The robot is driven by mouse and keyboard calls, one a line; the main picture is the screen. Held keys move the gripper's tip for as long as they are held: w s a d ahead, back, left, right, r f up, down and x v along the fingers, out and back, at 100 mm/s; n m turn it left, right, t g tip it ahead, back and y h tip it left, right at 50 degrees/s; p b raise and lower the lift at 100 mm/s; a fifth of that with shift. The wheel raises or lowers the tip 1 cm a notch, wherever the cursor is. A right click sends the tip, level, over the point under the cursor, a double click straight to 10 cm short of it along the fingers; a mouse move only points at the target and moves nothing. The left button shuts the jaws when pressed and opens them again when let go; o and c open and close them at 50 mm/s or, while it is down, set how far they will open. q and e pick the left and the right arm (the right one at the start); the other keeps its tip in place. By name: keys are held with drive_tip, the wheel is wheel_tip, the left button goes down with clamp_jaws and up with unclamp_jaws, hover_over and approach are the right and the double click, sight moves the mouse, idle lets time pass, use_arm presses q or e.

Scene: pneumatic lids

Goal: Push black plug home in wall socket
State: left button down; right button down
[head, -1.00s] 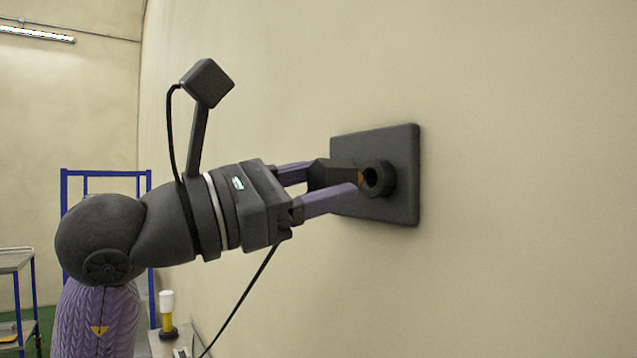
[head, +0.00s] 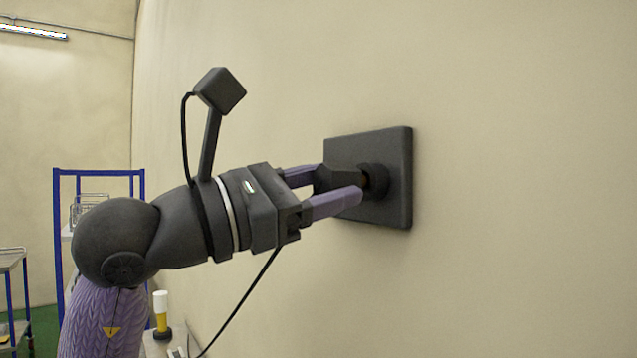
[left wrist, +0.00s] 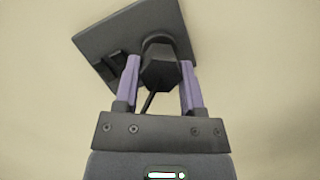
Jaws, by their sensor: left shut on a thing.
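The wall socket is a dark square plate (head: 393,150) on the beige wall, with a round raised collar (head: 376,181). My left gripper (head: 345,188) is shut on the black plug (head: 333,178), which lies between its two purple fingers and points at the collar. The plug's front is at the collar, with a small brownish part showing at the join. How deep it sits cannot be told. In the left wrist view the plug (left wrist: 160,72) is between the fingers in front of the plate (left wrist: 100,38), its cable trailing back. My right gripper is not in view.
A black cable (head: 240,303) hangs down from the plug side. A blue-framed rack (head: 98,172) stands at the left. A yellow and white bottle-like object (head: 161,314) stands on a low surface below my arm. The wall right of the socket is clear.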

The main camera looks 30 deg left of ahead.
use_arm(q)
drive_tip(key=shift+w+d, duration=0.3)
drive_tip(key=shift+w, duration=0.35)
drive_tip(key=shift+c, duration=0.5)
unclamp_jaws()
drive_tip(key=shift+s+a+f, duration=0.15)
drive_tip(key=shift+s+a, duration=0.05)
drive_tip(key=shift+s, duration=0.05)
drive_tip(key=b+v, duration=0.4)
drive_tip(key=v, duration=0.2)
drive_tip(key=shift+s+a, duration=0.15)
drive_tip(key=shift+s, duration=0.1)
drive_tip(key=b+v, duration=0.5)
drive_tip(key=v, duration=0.4)
drive_tip(key=shift+s+a, duration=0.2)
drive_tip(key=shift+s, duration=0.15)
